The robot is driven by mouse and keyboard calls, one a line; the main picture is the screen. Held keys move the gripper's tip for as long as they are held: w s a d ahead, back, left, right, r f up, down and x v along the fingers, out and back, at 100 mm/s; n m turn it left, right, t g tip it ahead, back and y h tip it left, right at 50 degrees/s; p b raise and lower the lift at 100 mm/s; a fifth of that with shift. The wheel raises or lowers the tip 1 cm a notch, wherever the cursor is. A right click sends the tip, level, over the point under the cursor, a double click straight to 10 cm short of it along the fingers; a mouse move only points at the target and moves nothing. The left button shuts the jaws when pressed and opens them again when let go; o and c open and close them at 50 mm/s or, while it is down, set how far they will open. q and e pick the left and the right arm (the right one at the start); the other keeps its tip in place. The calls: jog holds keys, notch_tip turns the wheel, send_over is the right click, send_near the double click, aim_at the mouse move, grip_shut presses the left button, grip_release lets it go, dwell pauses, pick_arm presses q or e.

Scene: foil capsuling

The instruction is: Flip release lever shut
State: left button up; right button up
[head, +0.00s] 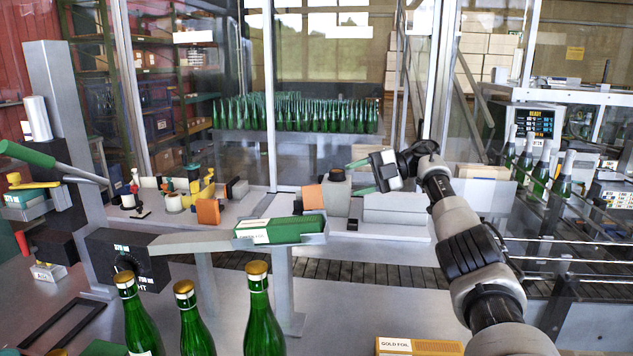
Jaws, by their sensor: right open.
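A long lever with a green handle (27,154) and a metal rod slants down to the right beside the grey column at the far left. A yellow handle (35,185) and a red knob (22,243) also show there. No label tells me which of these is the release lever. My right gripper (361,177) points left over the middle of the bench. Its two green-tipped fingers are apart, with nothing between them. It is far to the right of these levers and touches none of them. My left gripper is not in view.
A green box (285,231) lies on a raised plate at centre. Several green bottles (262,315) with gold caps stand in front. A black dial box (125,260) is at left. Clamps and an orange block (208,211) sit behind. A gold foil carton (420,347) lies at front right.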

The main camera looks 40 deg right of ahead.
aim_at(314, 190)
jog(key=p+x, duration=0.2)
jog(key=x, duration=0.7)
jog(key=shift+w+a+r+p, duration=0.1)
jog(key=shift+w+a+p, duration=0.05)
jog(key=shift+a+p, duration=0.3)
jog(key=shift+w+a, duration=0.2)
jog(key=shift+a, duration=0.25)
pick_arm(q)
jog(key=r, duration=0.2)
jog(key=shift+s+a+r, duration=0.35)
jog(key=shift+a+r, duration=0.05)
pick_arm(e)
jog(key=shift+f, duration=0.2)
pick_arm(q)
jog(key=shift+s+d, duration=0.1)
pick_arm(e)
jog(key=c, duration=0.9)
